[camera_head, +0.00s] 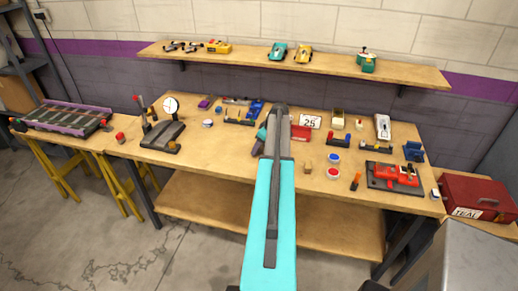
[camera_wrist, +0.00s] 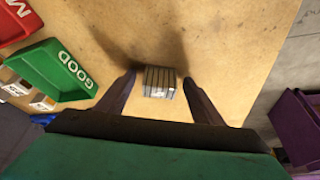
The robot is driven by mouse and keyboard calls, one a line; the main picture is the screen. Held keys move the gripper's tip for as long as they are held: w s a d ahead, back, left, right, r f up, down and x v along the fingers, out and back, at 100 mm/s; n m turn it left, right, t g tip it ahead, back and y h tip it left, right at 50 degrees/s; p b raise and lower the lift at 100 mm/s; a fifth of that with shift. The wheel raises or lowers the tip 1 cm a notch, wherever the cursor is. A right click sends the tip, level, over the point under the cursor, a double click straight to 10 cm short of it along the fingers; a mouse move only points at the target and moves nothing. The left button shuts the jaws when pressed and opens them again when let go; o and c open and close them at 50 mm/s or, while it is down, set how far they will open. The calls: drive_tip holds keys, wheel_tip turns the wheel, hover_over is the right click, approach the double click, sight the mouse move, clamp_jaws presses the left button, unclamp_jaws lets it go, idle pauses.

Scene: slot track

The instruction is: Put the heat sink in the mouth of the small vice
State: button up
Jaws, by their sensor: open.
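The heat sink (camera_wrist: 159,87), a small grey finned block, lies on the bare wooden tabletop in the wrist view. My gripper (camera_wrist: 159,79) is open, with one dark finger on each side of the heat sink and a gap on both sides. How far the fingertips are above the table is hard to tell. In the head view my arm hides the heat sink and my gripper. A small blue thing at the bench's right end (camera_head: 414,151) looks like the small vice, but its mouth is too small to make out.
A green tray marked GOOD (camera_wrist: 58,70) and a red tray (camera_wrist: 14,20) are left in the wrist view. The table edge runs on the right, with a purple object (camera_wrist: 298,125) beyond. A red model on a dark base (camera_head: 395,177) stands near the blue thing.

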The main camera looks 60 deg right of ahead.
idle(0.3)
drive_tip(key=c, duration=1.3)
drive_tip(key=shift+r, duration=0.2)
drive_tip(key=shift+r+b, duration=0.9)
drive_tip(key=shift+r, duration=0.2)
drive_tip(key=shift+s+a+r+b, duration=0.4)
drive_tip(key=shift+s+a+b, duration=0.5)
drive_tip(key=shift+s+a, duration=0.95)
drive_tip(key=shift+s+a+r+b, duration=0.45)
drive_tip(key=shift+s+a+b, duration=0.6)
drive_tip(key=shift+a, duration=1.55)
drive_tip(key=shift+s+a+r+b, duration=0.4)
drive_tip(key=shift+s+a+b, duration=0.35)
drive_tip(key=shift+s+a, duration=1.15)
drive_tip(key=shift+w+a, duration=0.3)
